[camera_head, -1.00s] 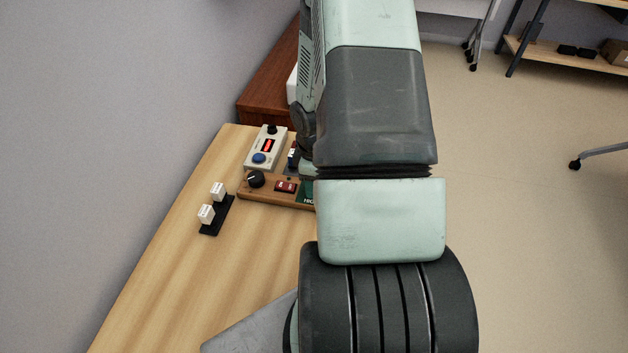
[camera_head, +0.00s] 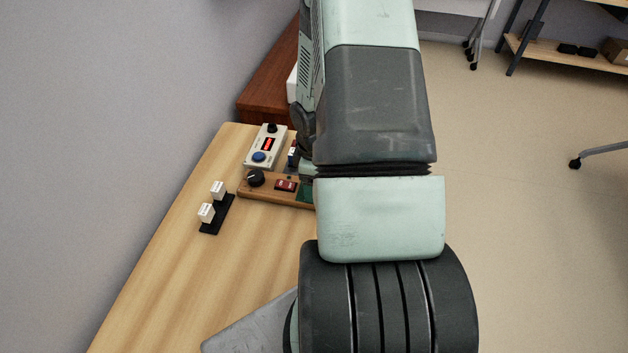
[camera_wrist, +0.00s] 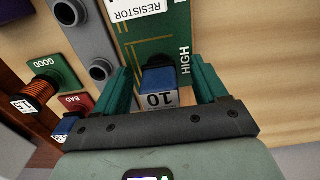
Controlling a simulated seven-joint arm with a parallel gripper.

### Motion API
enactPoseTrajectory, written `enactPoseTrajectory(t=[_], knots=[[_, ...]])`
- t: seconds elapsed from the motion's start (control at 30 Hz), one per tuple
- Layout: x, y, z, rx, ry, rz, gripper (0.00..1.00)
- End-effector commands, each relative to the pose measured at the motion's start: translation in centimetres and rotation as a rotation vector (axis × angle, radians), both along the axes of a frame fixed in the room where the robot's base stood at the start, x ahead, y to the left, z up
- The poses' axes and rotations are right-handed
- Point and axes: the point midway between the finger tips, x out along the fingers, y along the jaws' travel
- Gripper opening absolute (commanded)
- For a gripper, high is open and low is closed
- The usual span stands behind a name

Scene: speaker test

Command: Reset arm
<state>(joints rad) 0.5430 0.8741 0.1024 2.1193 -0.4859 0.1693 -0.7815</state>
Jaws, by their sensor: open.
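In the wrist view, my gripper (camera_wrist: 162,70) is open, with its two teal fingers apart. A blue block (camera_wrist: 158,80) with a white face marked 10 lies between the fingers, with gaps visible on both sides. It is over or near the green panel (camera_wrist: 183,30) marked RESISTOR and HIGH. I cannot tell its exact height above the panel. In the head view, my arm (camera_head: 375,110) reaches over the table and hides the gripper's fingers.
The wrist view shows GOOD (camera_wrist: 45,63) and BAD (camera_wrist: 76,103) areas and a copper coil (camera_wrist: 40,91). A wall borders the left.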

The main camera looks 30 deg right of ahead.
Motion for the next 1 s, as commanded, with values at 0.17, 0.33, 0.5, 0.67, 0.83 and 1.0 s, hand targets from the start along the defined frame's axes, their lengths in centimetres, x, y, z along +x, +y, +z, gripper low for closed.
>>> enactPoseTrajectory(t=[0.17,0.33,0.5,0.67,0.83,1.0], knots=[[0.1,0.0,0.6,-0.001,-0.002,0.0,0.72],[0.1,-0.1,2.0,-0.001,-0.002,-0.001,0.72],[0.1,0.0,3.4,-0.001,-0.002,0.0,0.72],[0.0,0.0,4.6,0.0,-0.001,-0.001,0.72],[0.0,0.0,6.0,0.0,-0.001,-0.002,0.72],[0.0,0.0,7.2,0.0,-0.001,0.0,0.72]])
